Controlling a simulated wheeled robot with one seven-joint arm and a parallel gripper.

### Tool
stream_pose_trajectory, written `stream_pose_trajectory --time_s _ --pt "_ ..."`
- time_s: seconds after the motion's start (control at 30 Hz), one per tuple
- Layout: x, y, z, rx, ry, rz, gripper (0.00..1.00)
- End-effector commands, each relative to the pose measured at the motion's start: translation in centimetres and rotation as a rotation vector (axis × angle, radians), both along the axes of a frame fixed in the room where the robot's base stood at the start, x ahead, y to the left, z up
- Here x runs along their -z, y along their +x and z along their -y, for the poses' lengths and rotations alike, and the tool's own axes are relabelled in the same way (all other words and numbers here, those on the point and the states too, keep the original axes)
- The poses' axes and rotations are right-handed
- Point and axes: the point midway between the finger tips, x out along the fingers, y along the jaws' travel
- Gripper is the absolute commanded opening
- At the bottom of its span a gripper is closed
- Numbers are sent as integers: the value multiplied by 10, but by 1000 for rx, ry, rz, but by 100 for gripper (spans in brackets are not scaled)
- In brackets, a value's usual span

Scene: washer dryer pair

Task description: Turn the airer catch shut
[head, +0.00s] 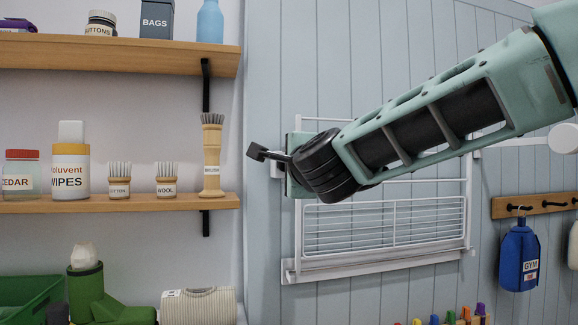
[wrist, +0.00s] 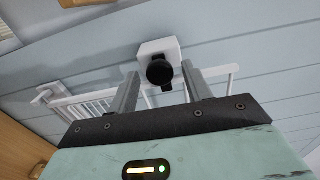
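The airer catch (wrist: 159,72) is a black round knob on a white block on the pale blue-grey panelled wall, with a dark tab below the knob. In the wrist view my gripper (wrist: 160,82) is open, with one finger to the left of the knob and one to the right. I see no clear contact, and cannot tell how deep the fingers reach. In the head view my gripper (head: 264,154) is in front of the wall, and my arm hides the catch or most of it. The white airer (head: 385,225) lies against the wall, partly behind my arm; its rails also show in the wrist view (wrist: 95,104).
Wooden shelves (head: 120,204) at the left hold brushes, a wipes tub (head: 70,172) and a cedar jar (head: 21,175). A wooden hook rail (head: 535,205) at the right carries a blue gym bottle (head: 519,257). Several coloured pegs (head: 450,317) show at the bottom.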

Motion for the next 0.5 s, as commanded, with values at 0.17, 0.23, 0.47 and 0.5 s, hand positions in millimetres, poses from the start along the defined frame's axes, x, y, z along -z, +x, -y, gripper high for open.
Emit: stream_pose_trajectory --time_s 0.17,0.23,0.47,0.5 --pt "0 0 0 0 0 1 49" --pt "-1 -3 0 -1 1 2 49" --pt "-1 -34 9 -2 1 4 49" --pt "-1 -43 12 -2 1 4 49"
